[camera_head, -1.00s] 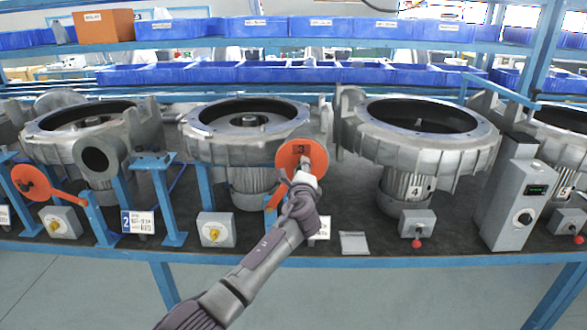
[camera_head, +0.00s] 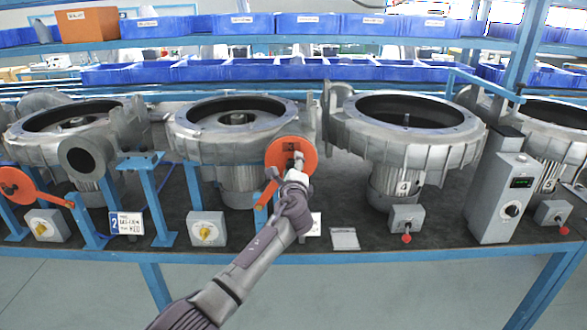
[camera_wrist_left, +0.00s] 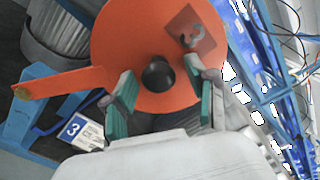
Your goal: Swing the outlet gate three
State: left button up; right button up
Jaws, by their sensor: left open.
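The outlet gate three is an orange disc (camera_head: 278,152) with a flat lever (camera_head: 266,193) that slants down and left in the head view. In the left wrist view the disc (camera_wrist_left: 125,40) fills the upper middle, with a dark "3" patch and the lever (camera_wrist_left: 60,84) reaching left. A black knob (camera_wrist_left: 158,75) stands out from the disc. My left gripper (camera_head: 296,162) is in front of the disc. Its open green-padded fingers (camera_wrist_left: 160,92) are on either side of the knob, with gaps visible. My right gripper is out of view.
Blower four (camera_head: 410,150) stands to the right, and a grey control box (camera_head: 503,195) is beyond it. Another orange gate (camera_head: 20,184) is at the far left. Yellow-knobbed (camera_head: 206,229) and red-knobbed (camera_head: 407,217) switch boxes line the bench front. Blue bins fill the shelves behind.

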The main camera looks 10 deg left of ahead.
pick_arm(q)
jog(key=shift+s, duration=0.1)
jog(key=v, duration=1.2)
